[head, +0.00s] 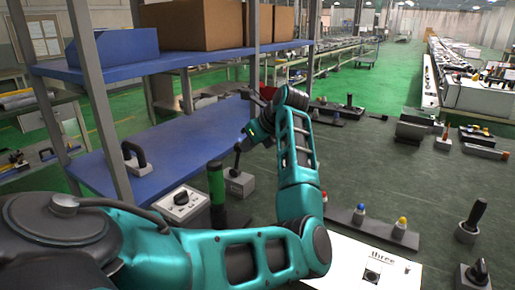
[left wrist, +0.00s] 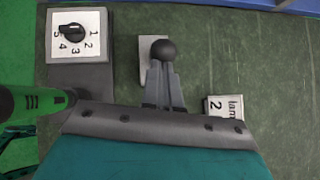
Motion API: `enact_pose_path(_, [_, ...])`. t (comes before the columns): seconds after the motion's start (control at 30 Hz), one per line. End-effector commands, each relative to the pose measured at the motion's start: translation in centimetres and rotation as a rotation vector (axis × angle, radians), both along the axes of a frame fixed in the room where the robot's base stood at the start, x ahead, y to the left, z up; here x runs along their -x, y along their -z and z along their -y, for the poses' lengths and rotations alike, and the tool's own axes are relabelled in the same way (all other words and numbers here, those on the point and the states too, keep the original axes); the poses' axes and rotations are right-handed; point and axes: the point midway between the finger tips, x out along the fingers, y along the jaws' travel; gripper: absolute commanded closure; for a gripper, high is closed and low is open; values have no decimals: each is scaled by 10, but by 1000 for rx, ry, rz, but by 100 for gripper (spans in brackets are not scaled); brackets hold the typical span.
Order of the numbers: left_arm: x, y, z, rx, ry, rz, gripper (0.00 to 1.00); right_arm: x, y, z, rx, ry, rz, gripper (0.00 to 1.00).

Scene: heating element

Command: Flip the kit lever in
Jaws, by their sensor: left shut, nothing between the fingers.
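A small lever with a black ball knob (left wrist: 163,50) stands on a grey base (left wrist: 146,45) in the left wrist view. In the head view its grey base (head: 239,183) sits on the dark green table. My left gripper (left wrist: 164,78) is shut and empty, its fingertips right at the knob. I cannot tell whether they touch it. In the head view my left gripper (head: 242,146) is small and partly hidden by its wrist, just above the lever. My right gripper is not in view. No label marks which lever is the kit lever.
A dial box (head: 182,207) and a green cylinder (head: 216,182) stand close left of the lever. A white block marked 2 (left wrist: 224,107) lies to its right in the wrist view. Black-handled levers (head: 473,217) stand at the right. A blue shelf (head: 165,160) borders the left side.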

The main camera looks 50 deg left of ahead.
Motion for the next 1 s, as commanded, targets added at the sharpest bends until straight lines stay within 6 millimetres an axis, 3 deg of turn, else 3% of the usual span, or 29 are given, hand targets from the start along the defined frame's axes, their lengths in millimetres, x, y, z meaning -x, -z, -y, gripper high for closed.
enact_pose_path(0.6, [17,-13,-63,439,1,142,100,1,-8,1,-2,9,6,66])
enact_pose_path(1.0, [25,-10,-88,431,1,136,100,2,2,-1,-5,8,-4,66])
